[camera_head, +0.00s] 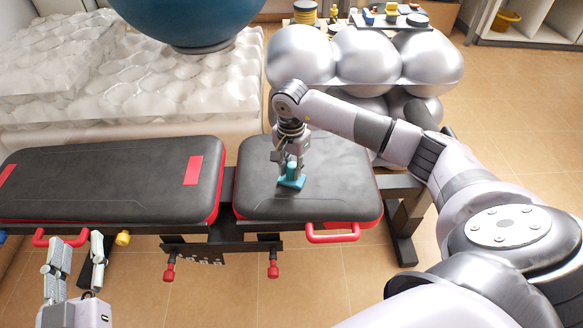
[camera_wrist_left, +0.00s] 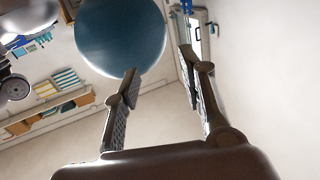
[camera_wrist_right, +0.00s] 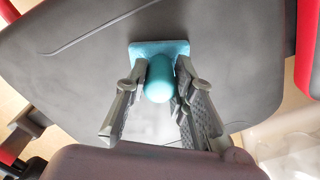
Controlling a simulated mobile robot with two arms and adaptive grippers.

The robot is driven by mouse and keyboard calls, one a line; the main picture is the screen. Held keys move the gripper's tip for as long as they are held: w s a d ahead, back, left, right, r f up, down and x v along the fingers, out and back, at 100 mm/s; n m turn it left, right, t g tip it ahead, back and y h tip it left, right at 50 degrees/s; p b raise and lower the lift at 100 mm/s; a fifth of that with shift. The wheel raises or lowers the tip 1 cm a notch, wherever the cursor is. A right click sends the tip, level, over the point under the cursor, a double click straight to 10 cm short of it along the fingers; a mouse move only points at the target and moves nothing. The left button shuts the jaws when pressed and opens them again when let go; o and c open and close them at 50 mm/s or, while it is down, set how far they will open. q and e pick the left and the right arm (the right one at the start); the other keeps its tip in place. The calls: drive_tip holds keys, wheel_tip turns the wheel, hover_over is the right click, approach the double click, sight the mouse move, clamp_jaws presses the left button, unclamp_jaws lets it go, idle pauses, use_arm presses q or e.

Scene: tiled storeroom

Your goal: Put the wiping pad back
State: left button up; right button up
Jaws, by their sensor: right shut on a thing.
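The wiping pad (camera_head: 291,182) is teal, with a flat rectangular base and a rounded upright handle. It is at the black seat section (camera_head: 335,190) of a weight bench, near that section's left side. My right gripper (camera_head: 290,165) points down and is shut on the pad's handle. In the right wrist view the handle (camera_wrist_right: 159,80) is between the two fingers and the base lies flat against or just above the seat; I cannot tell which. My left gripper (camera_head: 76,250) is open and empty at the lower left, in front of the bench.
The long bench section (camera_head: 110,180) with red trim lies to the left. A rack of silver balls (camera_head: 365,60) stands behind the seat, with small items on top. A large blue ball (camera_head: 188,18) is at the back. Red handles (camera_head: 333,236) stick out at the bench front.

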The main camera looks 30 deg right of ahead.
drive_tip(key=o, duration=1)
